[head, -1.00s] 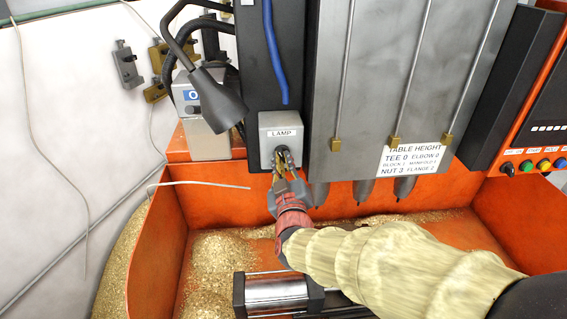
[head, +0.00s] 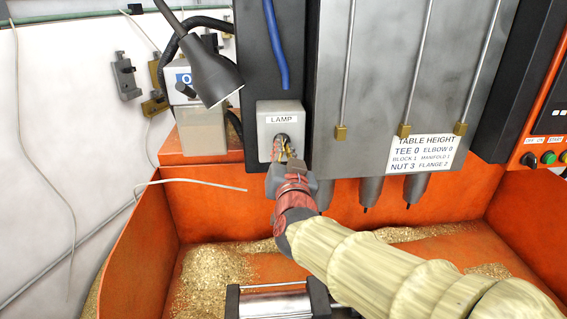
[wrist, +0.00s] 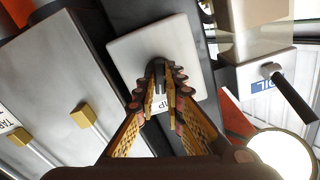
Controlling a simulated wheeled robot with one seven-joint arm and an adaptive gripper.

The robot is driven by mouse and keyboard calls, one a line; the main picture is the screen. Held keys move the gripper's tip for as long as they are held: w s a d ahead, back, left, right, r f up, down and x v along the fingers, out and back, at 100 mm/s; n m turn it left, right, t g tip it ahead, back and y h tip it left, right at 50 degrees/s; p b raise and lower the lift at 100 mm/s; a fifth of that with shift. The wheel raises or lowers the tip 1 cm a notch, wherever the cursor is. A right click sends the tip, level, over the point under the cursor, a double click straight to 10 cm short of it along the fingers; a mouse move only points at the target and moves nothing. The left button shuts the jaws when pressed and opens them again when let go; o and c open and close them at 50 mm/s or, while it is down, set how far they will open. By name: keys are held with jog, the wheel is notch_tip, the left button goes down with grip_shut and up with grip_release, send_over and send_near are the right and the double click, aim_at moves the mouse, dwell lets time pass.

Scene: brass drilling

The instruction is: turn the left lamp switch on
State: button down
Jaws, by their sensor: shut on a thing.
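The lamp switch sits on a grey box labelled LAMP (head: 282,119), fixed to the lower end of a dark column. My gripper (head: 286,152) is at the front of this box, on its lower part. In the wrist view, my gripper (wrist: 162,95) has its two fingers closed around the dark switch lever (wrist: 158,70) in front of the pale box face (wrist: 130,52). The fingers hide most of the lever in the head view, so its on or off position cannot be told. The dark lamp shade (head: 214,76) hangs up and left of the box.
A grey panel with rods and a TABLE HEIGHT label (head: 421,153) stands close right of the box, with drill chucks below it. A vise (head: 276,301) lies below in the orange tray (head: 140,240). A thin pale wire (head: 190,182) sticks out at left.

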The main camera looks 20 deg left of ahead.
jog(key=shift+f+m+b, duration=0.1)
jog(key=shift+m+b, duration=0.9)
jog(key=shift+m, duration=0.1)
jog(key=c, duration=1.9)
grip_release()
jog(key=v, duration=1.2)
jog(key=shift+a, duration=0.1)
